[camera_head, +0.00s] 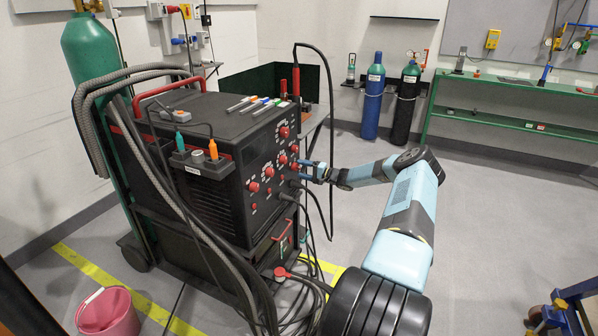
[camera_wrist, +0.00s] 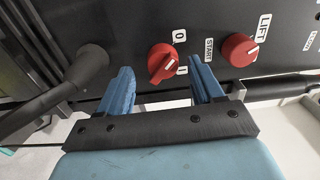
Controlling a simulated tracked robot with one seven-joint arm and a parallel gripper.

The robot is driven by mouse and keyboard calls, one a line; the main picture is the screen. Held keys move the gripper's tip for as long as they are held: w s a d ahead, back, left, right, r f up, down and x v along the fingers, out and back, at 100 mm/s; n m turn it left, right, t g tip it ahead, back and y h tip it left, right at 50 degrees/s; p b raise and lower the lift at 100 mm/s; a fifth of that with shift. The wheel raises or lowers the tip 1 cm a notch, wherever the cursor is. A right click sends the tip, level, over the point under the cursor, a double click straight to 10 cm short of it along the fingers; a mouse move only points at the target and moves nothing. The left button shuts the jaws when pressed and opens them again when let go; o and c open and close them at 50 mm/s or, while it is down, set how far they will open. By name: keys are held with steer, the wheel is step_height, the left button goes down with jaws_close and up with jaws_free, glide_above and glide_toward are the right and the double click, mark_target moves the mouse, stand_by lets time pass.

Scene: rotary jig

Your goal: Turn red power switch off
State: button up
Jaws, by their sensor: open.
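In the wrist view, a red rotary switch (camera_wrist: 163,63) on a black panel has a "0" label above it and a "1" label at its lower right. In the head view, my gripper (camera_head: 304,169) is at the right edge of the black welding machine's front panel (camera_head: 262,208). Which of its red knobs is the switch is unclear there.
A second red knob (camera_wrist: 239,50) labelled LIFT sits right of the switch. A thick dark cable plug (camera_wrist: 88,68) sticks out to the left, close to my left finger. Cables (camera_head: 305,255) hang below the panel. The floor (camera_head: 490,230) right of my arm is mostly clear.

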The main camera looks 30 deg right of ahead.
steer(key=v, duration=1.2)
steer(key=shift+f, duration=0.1)
steer(key=a+r+n+g, duration=0.6)
steer(key=a+r+g, duration=0.3)
steer(key=a+r, duration=0.75)
steer(key=s+a+r+n+g+h, duration=0.35)
steer(key=s+a+r, duration=0.75)
steer(key=a, duration=0.4)
steer(key=s+a+r+h, duration=0.35)
steer(key=s+r, duration=0.25)
steer(key=s, duration=0.3)
steer(key=s+a+r+h, duration=0.2)
steer(key=s+a+r, duration=0.2)
steer(key=s+r, duration=0.4)
steer(key=s+r+t+h, duration=0.2)
steer(key=s+t, duration=0.2)
steer(key=s, duration=1.7)
steer(key=shift+d+r+n, duration=0.2)
steer(key=shift+d+n, duration=0.05)
steer(key=shift+n, duration=0.1)
